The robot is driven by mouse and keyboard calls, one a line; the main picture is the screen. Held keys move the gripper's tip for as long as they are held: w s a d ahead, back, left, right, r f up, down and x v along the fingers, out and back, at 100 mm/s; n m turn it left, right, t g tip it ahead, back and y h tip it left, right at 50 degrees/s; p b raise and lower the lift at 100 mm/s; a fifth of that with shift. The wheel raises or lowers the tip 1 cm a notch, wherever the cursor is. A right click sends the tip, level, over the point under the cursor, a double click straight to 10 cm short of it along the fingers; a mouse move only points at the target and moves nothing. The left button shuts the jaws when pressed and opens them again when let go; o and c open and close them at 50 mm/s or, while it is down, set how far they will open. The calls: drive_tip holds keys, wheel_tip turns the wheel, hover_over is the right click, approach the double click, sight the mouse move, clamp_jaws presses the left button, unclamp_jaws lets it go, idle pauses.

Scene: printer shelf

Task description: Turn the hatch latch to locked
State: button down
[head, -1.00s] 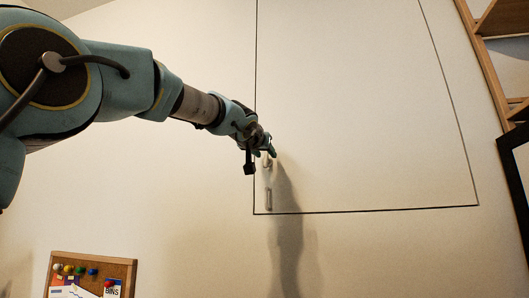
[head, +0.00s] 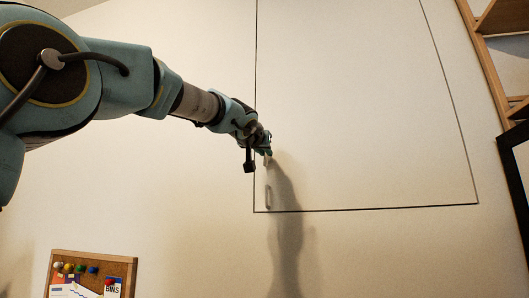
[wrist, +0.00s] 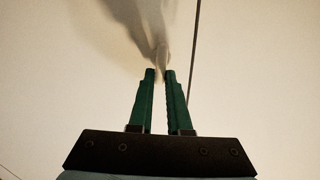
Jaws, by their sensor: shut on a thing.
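The hatch (head: 365,110) is a large pale panel in the wall, outlined by a thin dark line, and it looks flush. The latch (head: 267,161) is a small pale piece near its lower left edge, mostly covered by my fingers in the head view. My gripper (head: 268,152) reaches it from the left. In the wrist view the two green fingers (wrist: 160,74) are close together with a narrow pale piece between their tips, so they are shut on the latch. The latch's exact angle is hidden.
A slim pale handle (head: 268,197) sits on the hatch just below the latch. A cork board (head: 125,268) with pins and papers is at the lower left. Wooden shelving (head: 485,65) stands at the right edge. The wall around the hatch is clear.

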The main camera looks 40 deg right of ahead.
drive_tip(key=shift+m, duration=0.4)
drive_tip(key=m, duration=0.8)
drive_tip(key=s+m, duration=0.1)
drive_tip(key=m, duration=0.3)
drive_tip(key=shift+d+f+m+p, duration=0.3)
drive_tip(key=shift+f+p, duration=0.1)
drive_tip(key=shift+f+m, duration=0.25)
drive_tip(key=shift+m, duration=1.45)
drive_tip(key=c, duration=0.9)
unclamp_jaws()
drive_tip(key=shift+o, duration=0.2)
